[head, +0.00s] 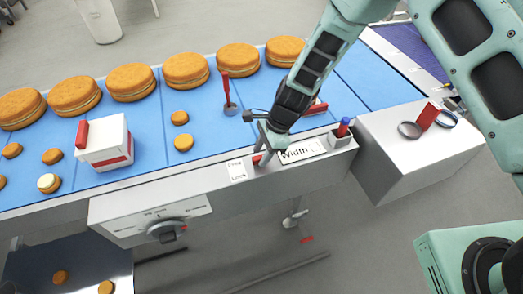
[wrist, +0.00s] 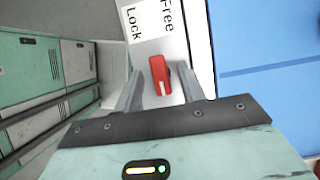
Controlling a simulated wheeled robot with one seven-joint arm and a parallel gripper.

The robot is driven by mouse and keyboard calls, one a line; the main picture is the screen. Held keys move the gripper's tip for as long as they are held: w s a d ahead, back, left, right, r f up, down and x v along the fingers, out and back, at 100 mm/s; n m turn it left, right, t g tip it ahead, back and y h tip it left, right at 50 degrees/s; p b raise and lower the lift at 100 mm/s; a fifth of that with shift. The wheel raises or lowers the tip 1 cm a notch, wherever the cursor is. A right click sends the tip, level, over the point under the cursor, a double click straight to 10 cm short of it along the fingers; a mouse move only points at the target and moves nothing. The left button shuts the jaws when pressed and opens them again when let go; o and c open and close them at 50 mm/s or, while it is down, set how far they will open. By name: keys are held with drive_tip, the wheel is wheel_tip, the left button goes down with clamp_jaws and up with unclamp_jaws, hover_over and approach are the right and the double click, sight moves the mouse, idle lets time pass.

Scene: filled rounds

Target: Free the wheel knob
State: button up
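The small red knob (wrist: 160,75) sits on the white strip beside a label (wrist: 152,20) with the words "Free" and "Lock". Its white mark is at the near end in the wrist view. In the head view a bit of the red knob (head: 257,160) shows beside the label (head: 236,170) on the conveyor's front rail. My gripper (wrist: 160,82) is open, with one finger on each side of the knob and a gap visible on both sides. In the head view my gripper (head: 267,150) reaches down to the rail and partly hides the knob.
A red post (head: 226,90) stands on the blue belt (head: 205,110) among several orange rounds. A white box (head: 104,143) stands left. A dial (head: 167,231) is on the front panel.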

drive_tip(key=shift+a+f, duration=0.1)
drive_tip(key=shift+f, duration=0.2)
clamp_jaws()
